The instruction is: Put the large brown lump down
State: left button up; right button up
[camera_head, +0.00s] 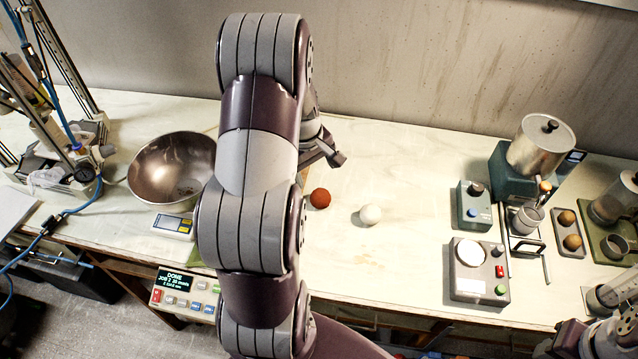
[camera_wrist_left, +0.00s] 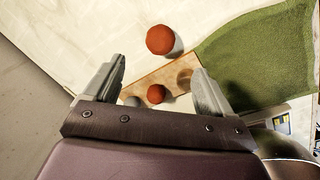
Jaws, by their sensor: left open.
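A reddish-brown round lump (camera_head: 320,198) rests on the pale tabletop, just right of my left arm in the head view. It looks like the larger lump (camera_wrist_left: 160,40) in the left wrist view, lying beyond the fingertips and apart from them. My left gripper (camera_head: 328,150) is open, with nothing between its fingers; its fingers also show in the wrist view (camera_wrist_left: 158,82). A smaller reddish lump (camera_wrist_left: 156,94) and a paler brown lump (camera_wrist_left: 184,78) sit on a wooden board (camera_wrist_left: 145,83). My arm hides the board in the head view. My right gripper (camera_head: 588,338) is partly seen at the lower right.
A white ball (camera_head: 370,214) lies right of the lump. A metal bowl (camera_head: 172,165) and scale (camera_head: 173,224) stand left. A green cloth (camera_wrist_left: 250,58) lies beside the board. Devices and a tray with two brown lumps (camera_head: 567,217) fill the right. The table's middle is mostly clear.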

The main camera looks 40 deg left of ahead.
pick_arm(q)
jog(key=d+r+m, duration=0.1)
jog(key=d+m, duration=0.2)
jog(key=d, duration=0.2)
jog(key=s+d+r+m, duration=0.1)
jog(key=d+r+m, duration=0.1)
jog(key=d+m, duration=0.1)
jog(key=shift+d+r, duration=0.25)
jog(key=shift+d, duration=0.6)
jog(key=shift+o, duration=0.6)
jog(key=s+d+r+m, duration=0.2)
jog(key=s+d+m, duration=0.3)
jog(key=d+m, duration=0.2)
jog(key=shift+s+d, duration=0.4)
jog(key=shift+d, duration=0.7)
jog(key=n+g+p, duration=0.2)
jog(key=n+p, duration=0.5)
jog(key=n, duration=0.2)
send_over(321, 192)
notch_tip(321, 192, down, 4)
jog(key=f+p, duration=0.4)
jog(key=f, duration=0.7)
jog(key=shift+s+f+p, duration=0.2)
jog(key=shift+p, duration=0.1)
jog(key=shift+f, duration=0.3)
jog(key=shift+w+f, duration=0.1)
jog(key=shift+w, duration=0.05)
pick_arm(e)
notch_tip(321, 192, up, 11)
jog(key=shift+r, duration=0.2)
